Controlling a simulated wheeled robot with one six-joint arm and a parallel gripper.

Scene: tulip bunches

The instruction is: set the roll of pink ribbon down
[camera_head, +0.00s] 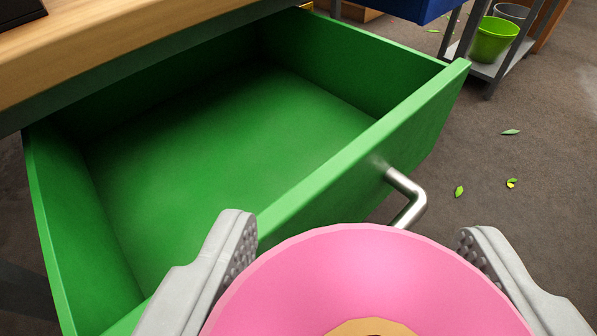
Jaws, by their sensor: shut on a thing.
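The roll of pink ribbon (375,272) is large at the bottom of the view, with part of its tan core (372,328) showing at the lower edge. My gripper (352,250) is shut on the roll, one grey finger on its left side and one on its right. The roll's lower part is cut off by the frame. Beyond it a green drawer (350,172) stands open under a wooden tabletop, and its visible inside is empty. The roll overlaps the drawer's front panel in the picture; I cannot tell how far apart they are.
The drawer's metal handle (405,200) juts out to the right, close behind the roll in the picture. The wooden tabletop (130,45) is at upper left. A green pot (494,40) stands on a low rack at upper right. Leaves lie on the brown floor (530,220).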

